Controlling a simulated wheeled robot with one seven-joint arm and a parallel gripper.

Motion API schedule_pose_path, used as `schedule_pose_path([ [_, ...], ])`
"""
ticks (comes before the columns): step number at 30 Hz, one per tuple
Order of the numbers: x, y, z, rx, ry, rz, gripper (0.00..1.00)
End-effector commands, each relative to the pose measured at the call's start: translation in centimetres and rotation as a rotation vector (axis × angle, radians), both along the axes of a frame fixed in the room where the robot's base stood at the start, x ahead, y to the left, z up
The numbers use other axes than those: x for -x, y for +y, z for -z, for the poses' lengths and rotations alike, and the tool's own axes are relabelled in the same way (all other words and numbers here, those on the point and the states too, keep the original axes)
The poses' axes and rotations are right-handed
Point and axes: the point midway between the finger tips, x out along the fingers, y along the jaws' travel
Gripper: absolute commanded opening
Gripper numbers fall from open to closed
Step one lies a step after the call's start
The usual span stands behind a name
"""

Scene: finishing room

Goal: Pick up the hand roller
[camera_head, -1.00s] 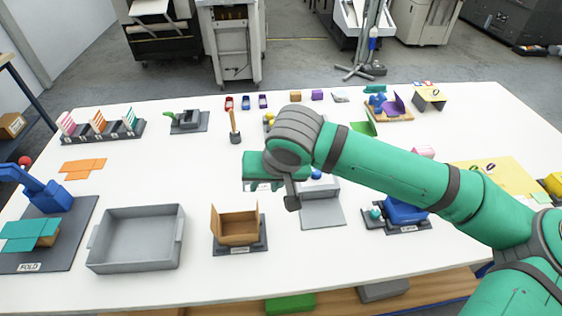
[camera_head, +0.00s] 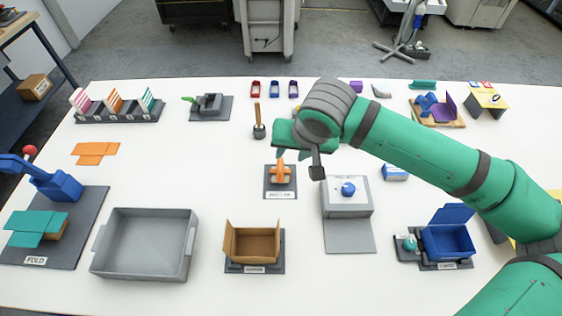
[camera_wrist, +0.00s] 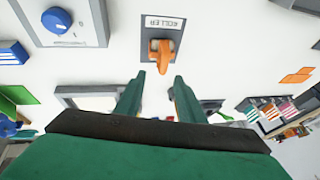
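The hand roller (camera_head: 281,173) is a small orange tool on a dark grey plate at the middle of the white table. In the wrist view the orange hand roller (camera_wrist: 160,55) sits on its plate beside a label reading ROLLER. My gripper (camera_head: 293,154) is above and slightly behind the roller in the head view, partly overlapping its top. In the wrist view my gripper (camera_wrist: 160,84) has its two green fingers apart with nothing between them. The roller lies just beyond the fingertips, roughly in line with the gap.
A grey box with a blue knob (camera_head: 348,189) stands right of the roller. An open cardboard box (camera_head: 252,243) is in front, with a grey tray (camera_head: 145,245) to its left. A wooden-handled tool (camera_head: 258,122) stands upright behind. White table surface is free left of the roller.

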Motion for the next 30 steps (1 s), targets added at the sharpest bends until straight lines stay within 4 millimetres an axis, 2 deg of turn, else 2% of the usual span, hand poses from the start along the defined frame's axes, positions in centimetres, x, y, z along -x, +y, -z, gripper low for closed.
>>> schedule_pose_path([
  [3, -0.6, 0.5, 1.7, 0.0, 0.001, -0.003, 0.36],
  [12, -1.5, 1.1, 3.6, 0.002, -0.001, -0.004, 0.36],
  [21, -2.9, 2.1, 7.1, 0.001, 0.001, 0.001, 0.36],
  [30, -3.2, 2.2, 7.7, 0.0, 0.0, 0.0, 0.36],
])
